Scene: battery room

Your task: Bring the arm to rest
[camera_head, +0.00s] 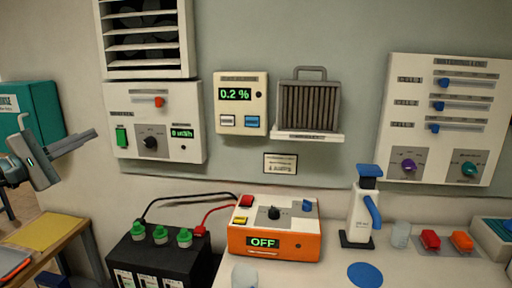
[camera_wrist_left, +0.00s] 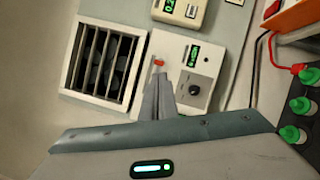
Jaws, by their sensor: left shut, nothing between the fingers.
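My left gripper (camera_head: 72,143) is at the far left of the head view, raised in front of the wall. Its fingers are together and empty. In the left wrist view the shut fingers (camera_wrist_left: 158,97) point toward the wall panel with a black knob and a red slider. In the head view that panel (camera_head: 155,122) is to the right of the gripper, with a gap between them in the picture. My right gripper is in neither view.
A teal box (camera_head: 35,110) is behind my left arm. Below are a wooden table (camera_head: 60,240) and a black battery (camera_head: 150,262) with green caps. An orange device (camera_head: 275,230) reading OFF and a white dispenser (camera_head: 362,210) stand on the bench. A louvred vent (camera_head: 145,35) is above the panel.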

